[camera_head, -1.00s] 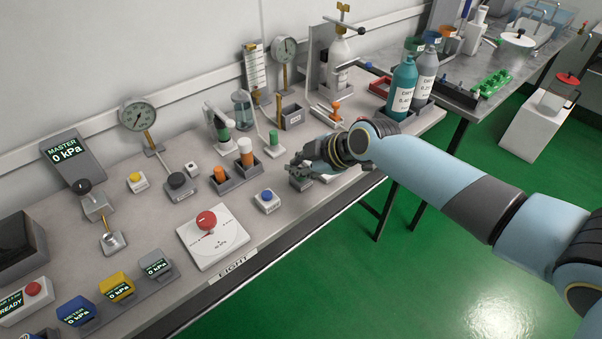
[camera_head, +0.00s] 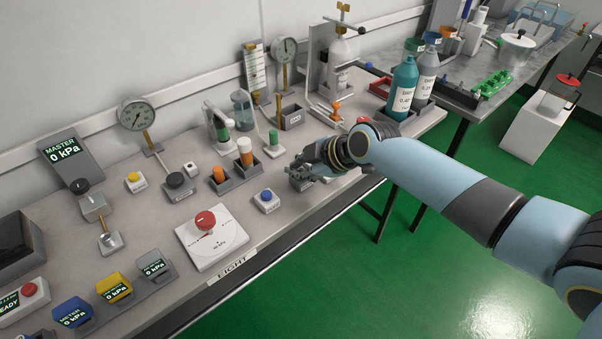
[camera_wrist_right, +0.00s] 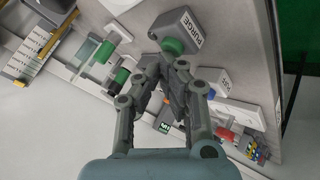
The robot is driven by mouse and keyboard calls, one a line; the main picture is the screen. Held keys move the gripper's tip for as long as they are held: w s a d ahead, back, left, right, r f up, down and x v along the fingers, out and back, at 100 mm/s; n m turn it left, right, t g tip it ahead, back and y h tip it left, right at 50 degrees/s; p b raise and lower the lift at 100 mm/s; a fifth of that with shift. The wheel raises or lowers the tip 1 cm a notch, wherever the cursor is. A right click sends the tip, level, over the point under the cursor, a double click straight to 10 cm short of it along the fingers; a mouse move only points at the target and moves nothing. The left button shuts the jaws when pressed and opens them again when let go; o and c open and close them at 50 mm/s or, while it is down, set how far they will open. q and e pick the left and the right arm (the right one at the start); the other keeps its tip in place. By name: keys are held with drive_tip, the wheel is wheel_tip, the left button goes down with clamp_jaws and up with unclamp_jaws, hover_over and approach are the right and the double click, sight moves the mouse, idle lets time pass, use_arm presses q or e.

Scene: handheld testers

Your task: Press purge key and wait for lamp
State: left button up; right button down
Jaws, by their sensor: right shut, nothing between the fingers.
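The purge station is a grey box labelled PURGE (camera_wrist_right: 185,27) with a green round key (camera_wrist_right: 173,46), near the top of the right wrist view. In the head view, the box (camera_head: 300,185) stands at the bench's front edge, mostly hidden under my right gripper (camera_head: 296,171). My right gripper (camera_wrist_right: 166,64) is shut and empty, its fingertips right beside the green key. I cannot tell whether they touch it. I cannot make out which thing is the purge lamp, nor any light lit on the box. My left gripper is not in view.
A blue-button box (camera_head: 266,197) and a dial plate with a red knob (camera_head: 205,221) stand left of the gripper. Holders with orange and white-topped cylinders (camera_head: 246,152) are behind it. Teal (camera_head: 402,88) and grey bottles stand to the right. Green floor is open in front.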

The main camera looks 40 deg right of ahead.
drive_tip(key=shift+r, duration=0.1)
drive_tip(key=shift+r+p, duration=0.7)
drive_tip(key=shift+r, duration=0.05)
wheel_tip(320, 180, up, 5)
drive_tip(key=p, duration=0.4)
idle(0.3)
idle(0.5)
